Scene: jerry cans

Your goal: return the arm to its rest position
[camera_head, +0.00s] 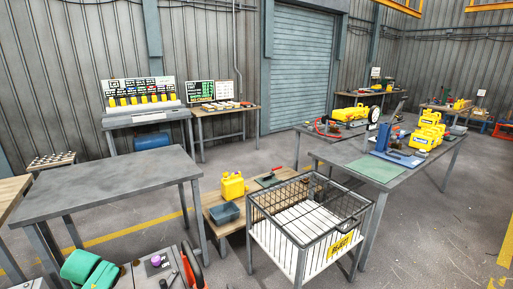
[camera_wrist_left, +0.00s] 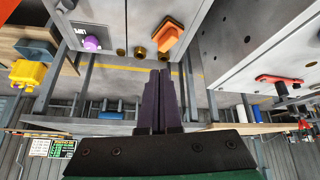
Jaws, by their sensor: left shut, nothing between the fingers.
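My left gripper (camera_wrist_left: 160,75) shows in the left wrist view as two dark fingers pressed together, with nothing between them. It points into open space, apart from the things around it. The green parts at the bottom left of the head view belong to my left arm; I cannot make out the gripper's fingers there. A yellow jerry can (camera_head: 232,186) stands upright on a low wooden bench (camera_head: 222,216). The can also shows upside down in the left wrist view (camera_wrist_left: 28,75). My right gripper is in neither view.
A wire basket (camera_head: 302,221) with a yellow sign stands right of the bench. A bare grey table (camera_head: 110,189) stands at left. A purple item (camera_head: 155,261) and an orange item (camera_head: 192,266) are near the bottom edge. A table (camera_head: 378,170) with yellow cans stands at right.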

